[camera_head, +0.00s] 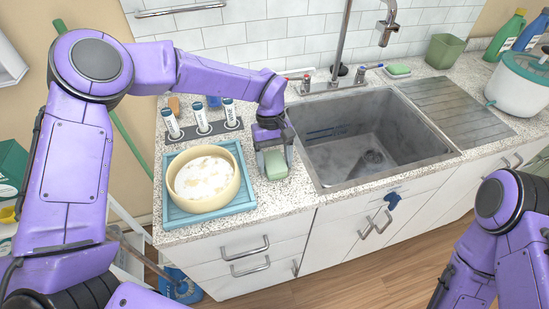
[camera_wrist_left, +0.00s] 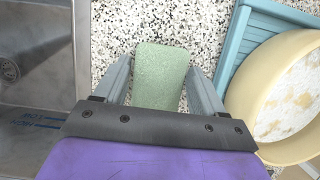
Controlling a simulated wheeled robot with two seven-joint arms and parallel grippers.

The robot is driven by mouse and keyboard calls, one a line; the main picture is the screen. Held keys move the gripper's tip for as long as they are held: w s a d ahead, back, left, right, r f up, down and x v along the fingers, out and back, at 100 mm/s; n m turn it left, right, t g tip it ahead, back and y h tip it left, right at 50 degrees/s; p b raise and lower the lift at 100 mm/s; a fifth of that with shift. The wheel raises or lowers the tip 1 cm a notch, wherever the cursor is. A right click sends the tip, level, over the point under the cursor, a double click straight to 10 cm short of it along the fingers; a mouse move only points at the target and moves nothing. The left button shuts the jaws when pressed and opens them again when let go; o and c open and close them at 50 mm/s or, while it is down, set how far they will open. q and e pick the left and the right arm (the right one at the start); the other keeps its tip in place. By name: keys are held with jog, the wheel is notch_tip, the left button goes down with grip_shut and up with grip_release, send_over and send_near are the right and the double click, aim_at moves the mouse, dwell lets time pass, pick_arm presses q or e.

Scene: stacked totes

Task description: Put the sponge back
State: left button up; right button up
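A pale green sponge (camera_head: 276,166) lies on the speckled counter between the sink and a cream bowl. My left gripper (camera_head: 273,160) points down over it, with one finger on each side. In the left wrist view the sponge (camera_wrist_left: 160,78) sits between the open fingers (camera_wrist_left: 160,80); a strip of counter shows between it and the left finger. Its near end is hidden by the gripper body. A second green item like a sponge (camera_head: 397,70) lies behind the sink, right of the faucet. My right arm shows at the lower right; its gripper is out of view.
The cream bowl (camera_head: 203,172), with dirty white contents, stands on a blue tray (camera_head: 178,217) close left of the gripper. The sink (camera_head: 345,165) is close on the right. Labelled tubes (camera_head: 201,118) stand in a rack behind. A faucet (camera_head: 340,45) rises behind the sink.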

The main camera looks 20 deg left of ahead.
aim_at(271, 152)
pick_arm(q)
jog(key=shift+o, duration=0.3)
jog(key=shift+r, duration=0.15)
jog(key=shift+w+r, duration=0.2)
jog(key=shift+r, duration=0.15)
jog(key=b+v, duration=0.1)
jog(key=v, duration=1)
jog(key=shift+r+b, duration=0.15)
jog(key=shift+b, duration=0.25)
